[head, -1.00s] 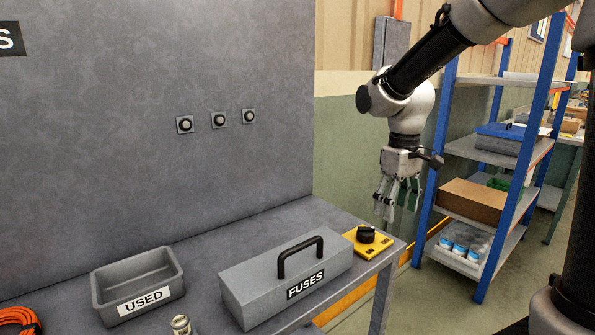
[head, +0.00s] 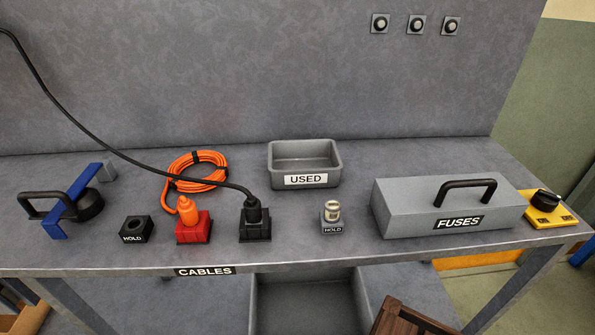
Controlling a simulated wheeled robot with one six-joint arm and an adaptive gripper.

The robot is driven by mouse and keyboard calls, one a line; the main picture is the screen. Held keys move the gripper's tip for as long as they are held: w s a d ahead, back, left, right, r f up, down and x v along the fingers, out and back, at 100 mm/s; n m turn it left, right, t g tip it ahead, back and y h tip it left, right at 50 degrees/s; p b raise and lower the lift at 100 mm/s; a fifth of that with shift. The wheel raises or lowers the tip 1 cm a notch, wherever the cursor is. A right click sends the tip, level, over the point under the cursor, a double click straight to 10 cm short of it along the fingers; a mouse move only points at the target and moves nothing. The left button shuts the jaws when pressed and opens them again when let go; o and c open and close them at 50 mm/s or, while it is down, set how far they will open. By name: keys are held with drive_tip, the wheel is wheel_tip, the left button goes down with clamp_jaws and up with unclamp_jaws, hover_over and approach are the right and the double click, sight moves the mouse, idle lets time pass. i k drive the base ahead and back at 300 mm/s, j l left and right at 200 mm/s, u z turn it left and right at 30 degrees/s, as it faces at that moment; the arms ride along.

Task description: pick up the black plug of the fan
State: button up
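A black plug (head: 253,207) stands upright in a black socket block (head: 255,229) on the grey bench. A black cable (head: 115,152) runs from the plug up and left, out of the picture; its far end and the fan are not in view. An orange plug (head: 187,209) sits in a red socket block (head: 194,232) just left of the black plug, with a coiled orange cable behind it. My gripper is not in the head view now.
On the bench (head: 335,252) stand a black HOLD block (head: 136,229), a blue bracket with black handle (head: 70,204), a USED tray (head: 304,164), a small HOLD stand (head: 331,227), a FUSES box (head: 405,212) and a yellow switch (head: 548,217). Bare bench lies in front of the plugs.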

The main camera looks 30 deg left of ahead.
sight(252, 207)
drive_tip(key=u, duration=1.85)
